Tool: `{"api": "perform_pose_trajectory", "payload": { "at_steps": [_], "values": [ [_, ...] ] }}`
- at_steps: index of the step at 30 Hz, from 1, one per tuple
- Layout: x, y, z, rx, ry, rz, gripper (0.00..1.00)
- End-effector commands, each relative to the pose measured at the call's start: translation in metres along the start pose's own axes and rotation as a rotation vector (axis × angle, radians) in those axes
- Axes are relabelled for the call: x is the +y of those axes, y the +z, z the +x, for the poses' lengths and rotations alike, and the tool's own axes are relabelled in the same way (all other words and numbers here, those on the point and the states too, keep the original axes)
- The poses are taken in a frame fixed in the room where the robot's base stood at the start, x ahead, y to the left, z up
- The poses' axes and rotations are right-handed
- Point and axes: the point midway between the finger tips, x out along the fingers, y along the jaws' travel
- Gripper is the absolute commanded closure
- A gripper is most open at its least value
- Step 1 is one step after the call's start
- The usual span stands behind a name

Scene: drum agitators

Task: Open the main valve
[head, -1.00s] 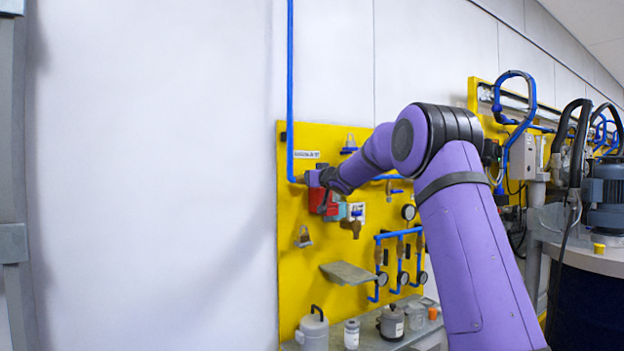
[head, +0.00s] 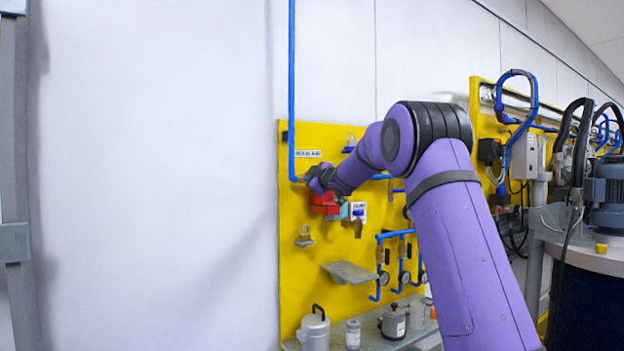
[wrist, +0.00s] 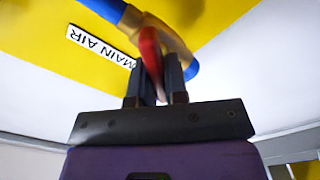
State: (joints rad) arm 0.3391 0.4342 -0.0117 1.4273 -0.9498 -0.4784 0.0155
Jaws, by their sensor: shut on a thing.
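The main valve has a brass-coloured body (wrist: 172,34) between blue pipe ends and a red lever (wrist: 150,52), seen in the wrist view. A white MAIN AIR label (wrist: 98,46) is beside it on the yellow board; the label also shows in the head view (head: 308,154). My gripper (wrist: 157,76) is shut on the red lever, which runs between its two dark fingers. In the head view my gripper (head: 320,179) is at the blue pipe near the board's upper left; it hides most of the valve there.
Just below my gripper is a red item (head: 325,204) on the board. A padlock (head: 304,236), a small grey shelf (head: 350,273) and blue pipes with gauges (head: 381,278) are lower. Containers stand on the bottom ledge. Bare white wall (head: 160,170) lies left.

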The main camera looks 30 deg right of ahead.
Motion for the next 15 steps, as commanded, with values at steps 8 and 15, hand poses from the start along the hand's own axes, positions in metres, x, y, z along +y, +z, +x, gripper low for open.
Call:
{"api": "perform_pose_trajectory", "payload": {
  "at_steps": [8, 15],
  "values": [
    [-0.0043, 0.0006, 0.0003, -0.001, -0.002, -0.261, 1.0],
    [-0.0063, 0.0015, 0.0003, 0.0, -0.002, -0.463, 1.0]
  ]
}}
